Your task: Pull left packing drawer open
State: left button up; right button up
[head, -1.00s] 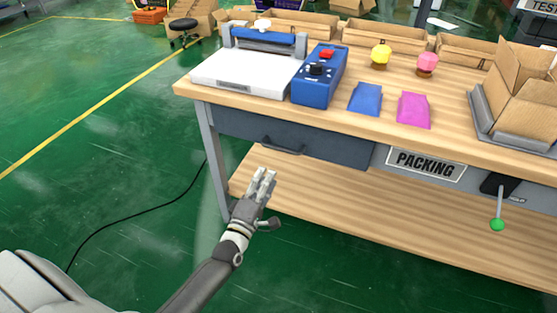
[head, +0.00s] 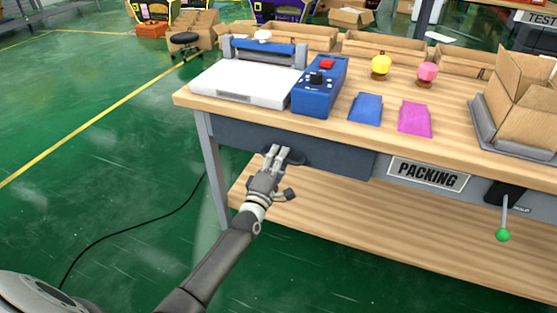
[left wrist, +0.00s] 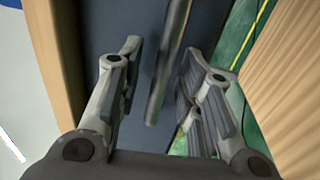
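The left packing drawer (head: 333,156) is a dark blue-grey front under the left part of the wooden packing table, and it looks closed. Its dark bar handle (head: 297,160) is partly hidden behind my left gripper (head: 277,153). In the left wrist view the handle (left wrist: 168,65) runs between the two fingers of the left gripper (left wrist: 160,95). The fingers are apart on either side of the handle, with visible gaps. My right gripper is in neither view.
A lower shelf (head: 330,215) lies below the drawer. A green-tipped lever (head: 503,220) hangs at right.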

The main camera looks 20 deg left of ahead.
pick_arm(q)
grip_shut()
jog(key=shift+s+f, duration=0.1)
jog(key=shift+s, duration=0.05)
dwell(0.4)
